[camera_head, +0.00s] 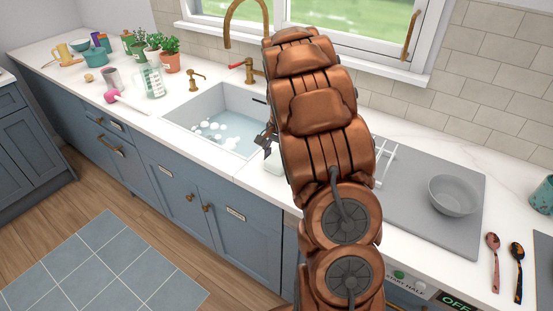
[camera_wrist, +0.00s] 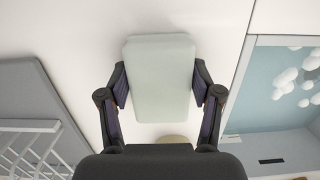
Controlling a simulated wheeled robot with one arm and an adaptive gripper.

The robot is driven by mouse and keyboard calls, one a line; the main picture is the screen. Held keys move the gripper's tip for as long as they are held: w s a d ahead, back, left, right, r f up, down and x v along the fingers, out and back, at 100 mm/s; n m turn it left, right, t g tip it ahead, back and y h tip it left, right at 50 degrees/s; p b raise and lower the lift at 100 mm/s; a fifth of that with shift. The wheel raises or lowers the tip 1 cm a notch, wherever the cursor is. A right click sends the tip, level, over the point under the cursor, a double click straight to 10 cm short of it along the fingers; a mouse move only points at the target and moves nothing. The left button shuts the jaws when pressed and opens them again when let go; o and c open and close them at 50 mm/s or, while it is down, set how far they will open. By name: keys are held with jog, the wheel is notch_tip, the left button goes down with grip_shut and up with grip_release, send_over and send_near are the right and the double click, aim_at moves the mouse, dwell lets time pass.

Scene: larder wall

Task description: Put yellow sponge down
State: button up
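A pale grey-green block with rounded corners (camera_wrist: 162,75) sits between the two fingers of my gripper (camera_wrist: 161,88) in the wrist view, with a finger against each side. It looks pale rather than yellow; I cannot tell if it is the yellow sponge. In the head view the pale block (camera_head: 273,161) shows partly beside my arm, over the counter just right of the sink. My gripper there is mostly hidden by my arm. A small yellowish rounded thing (camera_wrist: 172,139) shows below the block in the wrist view, mostly hidden by my gripper.
The sink (camera_head: 184,117) holds water with white foam. A grey mat (camera_head: 418,211) with a grey bowl (camera_head: 454,196) and a white rack (camera_head: 386,163) lies to the right. A white counter strip (camera_head: 262,182) between sink and mat is clear in front. A brass faucet (camera_head: 228,27) stands behind.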

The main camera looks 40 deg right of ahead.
aim_at(280, 155)
jog(key=o, duration=0.4)
notch_tip(280, 155, up, 12)
jog(key=d+b, duration=0.1)
jog(key=b, duration=0.2)
jog(key=shift+w+d, duration=0.15)
jog(key=shift+w, duration=0.1)
jog(key=shift+r, duration=0.15)
